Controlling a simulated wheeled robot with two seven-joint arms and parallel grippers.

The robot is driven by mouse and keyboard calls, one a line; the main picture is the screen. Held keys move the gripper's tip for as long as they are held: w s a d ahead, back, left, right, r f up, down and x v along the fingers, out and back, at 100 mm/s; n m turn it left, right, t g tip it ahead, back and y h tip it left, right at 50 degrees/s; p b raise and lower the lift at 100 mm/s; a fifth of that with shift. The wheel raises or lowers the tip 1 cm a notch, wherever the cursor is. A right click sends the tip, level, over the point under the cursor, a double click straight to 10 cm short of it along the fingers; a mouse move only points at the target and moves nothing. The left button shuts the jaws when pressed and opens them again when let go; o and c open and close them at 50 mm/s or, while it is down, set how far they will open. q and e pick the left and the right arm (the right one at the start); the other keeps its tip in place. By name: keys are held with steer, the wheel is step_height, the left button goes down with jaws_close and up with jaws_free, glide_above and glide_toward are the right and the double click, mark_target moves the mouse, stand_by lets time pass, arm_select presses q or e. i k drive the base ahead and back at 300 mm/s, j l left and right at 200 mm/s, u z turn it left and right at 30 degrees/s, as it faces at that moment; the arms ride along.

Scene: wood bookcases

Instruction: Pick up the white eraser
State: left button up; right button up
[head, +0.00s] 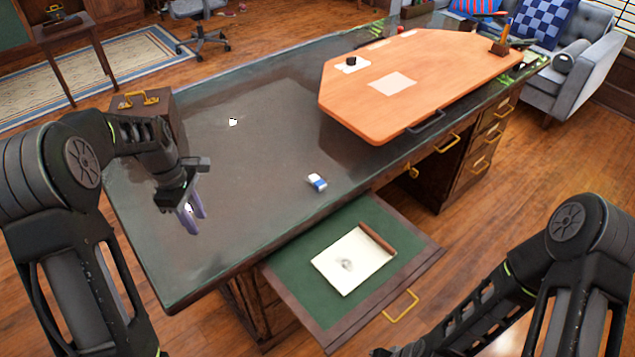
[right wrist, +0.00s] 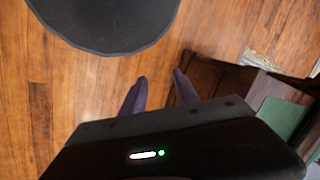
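A small white eraser with a blue band (head: 317,182) lies on the dark desk top (head: 270,150), near its front edge and just behind the open drawer. My left gripper (head: 196,220) is above the left part of the desk, to the left of the eraser and apart from it. Its purple fingers point down and look slightly apart, with nothing clearly held. My right gripper shows in the right wrist view (right wrist: 158,88) with its two fingers apart and empty, over the wood floor. In the head view its fingers are out of frame at the bottom.
An open green-lined drawer (head: 285,265) holds a sheet of paper (head: 352,262) and a brown bar. An orange board (head: 430,75) covers the desk's right part. A small white piece (head: 233,121) and a brown case (head: 150,108) are on the left. Desk around the eraser is clear.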

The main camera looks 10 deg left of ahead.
mark_target(318, 183)
steer(key=i+l, duration=0.15)
steer(key=l, duration=0.25)
steer(key=i+l+z, duration=0.15)
steer(key=l, duration=0.25)
steer(key=i+l, duration=0.2)
steer(key=l, duration=0.15)
